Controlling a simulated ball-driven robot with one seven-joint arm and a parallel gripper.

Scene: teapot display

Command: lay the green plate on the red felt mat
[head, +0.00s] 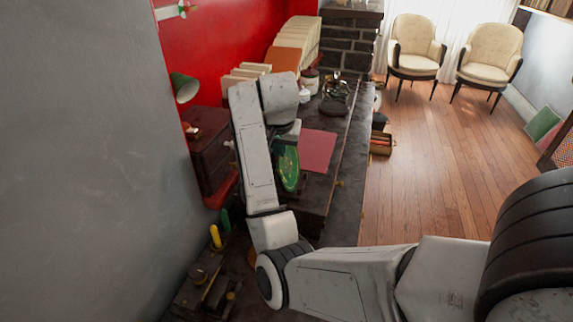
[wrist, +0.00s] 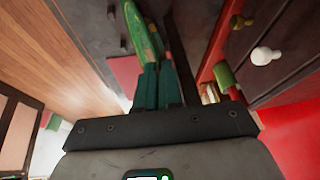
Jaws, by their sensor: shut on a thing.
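The green plate (head: 289,168) is tilted steeply, almost on edge, just left of the red felt mat (head: 318,148) in the head view. My gripper, partly hidden by my arm in the head view, shows in the wrist view (wrist: 158,68) with its dark green fingers shut on the plate's edge. The plate also shows in the wrist view (wrist: 137,28), seen nearly edge-on. The mat lies flat on the dark top and looks bare; a piece of it shows in the wrist view (wrist: 125,70). I cannot tell whether the plate touches the surface.
A dark pot-like object (head: 336,96) stands beyond the mat. A row of pale books (head: 297,42) stands at the back by the red wall. Dark drawers (head: 206,148) stand left of my arm. Open wooden floor (head: 440,160) lies to the right.

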